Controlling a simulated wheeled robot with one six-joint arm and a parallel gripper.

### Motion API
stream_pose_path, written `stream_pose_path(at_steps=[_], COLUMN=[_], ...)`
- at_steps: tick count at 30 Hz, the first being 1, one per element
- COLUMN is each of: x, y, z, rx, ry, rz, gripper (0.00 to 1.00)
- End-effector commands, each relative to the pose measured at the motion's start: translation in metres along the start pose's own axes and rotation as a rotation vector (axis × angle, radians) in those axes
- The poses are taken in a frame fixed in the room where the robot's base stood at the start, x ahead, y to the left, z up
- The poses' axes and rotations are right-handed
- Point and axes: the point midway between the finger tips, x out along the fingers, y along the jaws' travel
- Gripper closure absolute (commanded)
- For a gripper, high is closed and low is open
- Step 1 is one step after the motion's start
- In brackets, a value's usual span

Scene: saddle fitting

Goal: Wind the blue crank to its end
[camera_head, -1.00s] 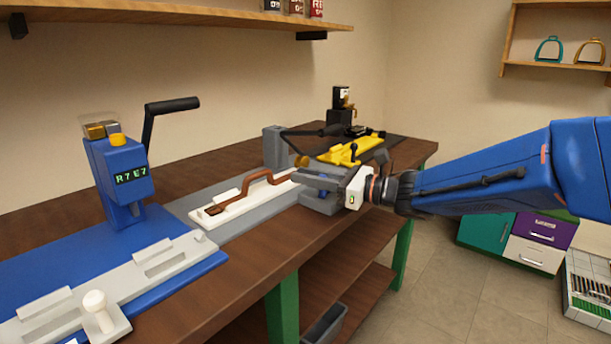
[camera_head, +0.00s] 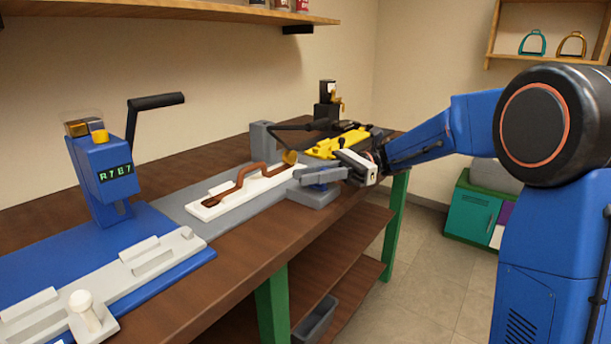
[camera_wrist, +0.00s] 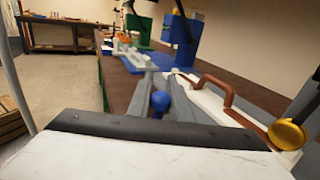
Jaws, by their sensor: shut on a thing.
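The blue crank shows as a small blue knob (camera_wrist: 160,101) between my grey fingers in the wrist view. In the head view only a bit of blue (camera_head: 318,187) shows under the fingers, above a grey block (camera_head: 314,197) at the bench's front edge. My gripper (camera_head: 312,175) comes in from the right, low over that block, and is shut on the crank's knob. It also shows in the wrist view (camera_wrist: 162,92). The crank's arm and pivot are hidden, so its turn angle cannot be told.
Close by is a white plate (camera_head: 207,209) with a brown bent strap (camera_head: 240,180) and a gold round piece (camera_head: 290,157). A yellow fixture (camera_head: 335,144) stands behind my gripper. A blue press (camera_head: 104,172) with a black lever stands left. The floor in front is clear.

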Motion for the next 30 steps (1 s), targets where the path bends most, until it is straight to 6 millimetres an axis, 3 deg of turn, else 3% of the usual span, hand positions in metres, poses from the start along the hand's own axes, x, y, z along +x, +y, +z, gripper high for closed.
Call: stream_pose_path(at_steps=[23, 24, 25, 26, 30], x=[-0.0043, -0.0043, -0.0043, -0.0043, -0.0042], y=[0.0028, 0.0028, 0.0028, 0.0028, 0.0029], z=[0.0011, 0.0011, 0.0011, 0.0011, 0.0008], rx=[-0.003, -0.003, -0.003, -0.003, -0.002], ry=[-0.002, -0.002, -0.002, -0.002, -0.002], rz=[0.1, 0.1, 0.1, 0.1, 0.1], gripper=[1.0, 0.74, 0.67, 0.63, 0.63])
